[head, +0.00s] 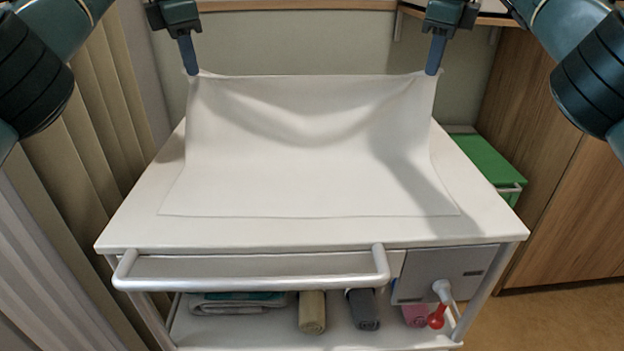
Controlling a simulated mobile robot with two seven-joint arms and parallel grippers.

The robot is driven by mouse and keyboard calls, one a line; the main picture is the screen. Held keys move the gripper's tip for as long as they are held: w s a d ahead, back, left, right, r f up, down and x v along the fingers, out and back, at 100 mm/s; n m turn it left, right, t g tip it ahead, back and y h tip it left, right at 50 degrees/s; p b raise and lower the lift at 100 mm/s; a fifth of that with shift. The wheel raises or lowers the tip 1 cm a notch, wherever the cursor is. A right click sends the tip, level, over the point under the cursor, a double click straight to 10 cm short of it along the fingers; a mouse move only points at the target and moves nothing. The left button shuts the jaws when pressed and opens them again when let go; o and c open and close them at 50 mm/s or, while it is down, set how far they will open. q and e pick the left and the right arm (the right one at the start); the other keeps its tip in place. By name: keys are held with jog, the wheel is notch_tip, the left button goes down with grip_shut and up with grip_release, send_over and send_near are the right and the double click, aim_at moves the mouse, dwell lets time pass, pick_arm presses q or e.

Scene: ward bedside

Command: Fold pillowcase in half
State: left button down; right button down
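The white pillowcase (310,150) hangs from both grippers. Its far edge is raised and its two far corners are held up. The middle of that edge sags in soft folds, and the near part lies flat on the cart top (290,232). My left gripper (191,70) is shut on the far left corner. My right gripper (433,70) is shut on the far right corner. The cloth's underside and the cart top behind it are hidden.
The cart has a front handle rail (250,283) and a lower shelf with a folded cloth (236,303), a beige roll (312,312) and a grey roll (362,309). A green box (487,162) stands at the right. A curtain (100,110) hangs at left.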

pick_arm(q)
jog(key=shift+s, duration=0.2)
pick_arm(e)
jog(key=shift+s, duration=0.2)
